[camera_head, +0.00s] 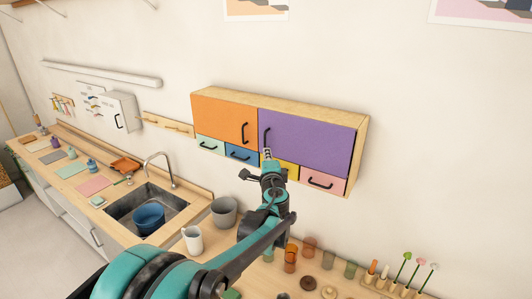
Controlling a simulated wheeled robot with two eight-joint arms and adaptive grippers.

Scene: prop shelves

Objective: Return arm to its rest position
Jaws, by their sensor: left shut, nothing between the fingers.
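My left arm comes in from the bottom left and reaches up toward the wall cabinet. My left gripper (267,155) is shut and empty. In the picture it lies in front of the lower edge of the cabinet's purple door (308,140), beside the small blue drawer and the yellow drawer (287,169). I cannot tell whether its tip touches the cabinet. The orange door (223,121) and the purple door look closed. My right gripper is not in view.
Below the arm is a wooden counter with a sink (176,211) holding a blue bowl (148,219). A white mug (192,239), a grey pot (224,211) and several brown and green cups stand on it. A holder with flowers (405,270) is at the right.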

